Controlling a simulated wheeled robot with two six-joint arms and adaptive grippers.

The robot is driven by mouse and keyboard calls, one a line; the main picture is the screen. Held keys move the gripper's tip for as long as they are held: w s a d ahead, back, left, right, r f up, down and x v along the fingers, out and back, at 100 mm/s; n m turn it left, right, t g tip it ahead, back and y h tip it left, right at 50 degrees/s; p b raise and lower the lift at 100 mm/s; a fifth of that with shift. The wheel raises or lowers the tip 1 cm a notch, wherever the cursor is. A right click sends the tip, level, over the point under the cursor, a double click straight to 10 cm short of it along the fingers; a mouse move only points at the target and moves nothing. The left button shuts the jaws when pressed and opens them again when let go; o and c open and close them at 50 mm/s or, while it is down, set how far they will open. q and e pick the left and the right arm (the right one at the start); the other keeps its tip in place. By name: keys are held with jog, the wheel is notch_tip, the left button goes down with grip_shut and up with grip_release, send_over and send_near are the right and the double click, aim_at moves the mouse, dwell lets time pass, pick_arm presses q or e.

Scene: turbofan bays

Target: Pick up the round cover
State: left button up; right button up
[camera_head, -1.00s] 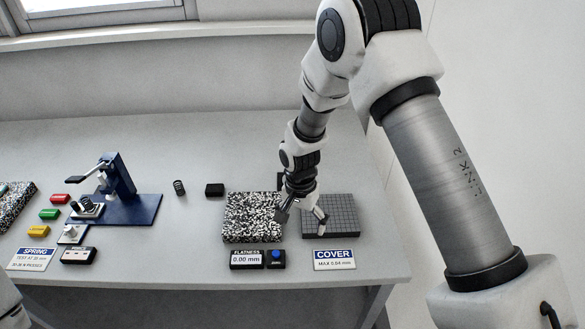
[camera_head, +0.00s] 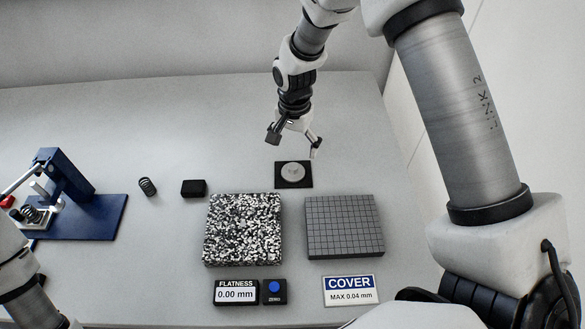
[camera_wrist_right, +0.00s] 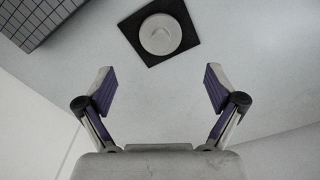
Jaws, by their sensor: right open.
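The round cover (camera_head: 292,171) is a light grey disc with a small raised part on top. It lies on a dark square pad (camera_head: 281,183) behind the gridded plate. It also shows in the right wrist view (camera_wrist_right: 160,34), ahead of the fingers. My right gripper (camera_head: 294,145) is open and empty, above and just behind the pad. In the wrist view its two fingers (camera_wrist_right: 160,90) are spread wide, with bare table between them, apart from the cover. My left gripper is not in view; only part of the left arm shows at the lower left.
A speckled block (camera_head: 243,230) and a gridded grey plate (camera_head: 344,227) stand in front of the pad. A flatness readout (camera_head: 236,292), a blue-button box (camera_head: 274,291) and a COVER sign (camera_head: 351,290) line the front.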

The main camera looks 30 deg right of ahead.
aim_at(293, 166)
notch_tip(293, 166, down, 8)
jog(key=p, duration=0.3)
jog(key=shift+a, duration=0.15)
jog(key=shift+f, duration=0.15)
jog(key=c, duration=1.3)
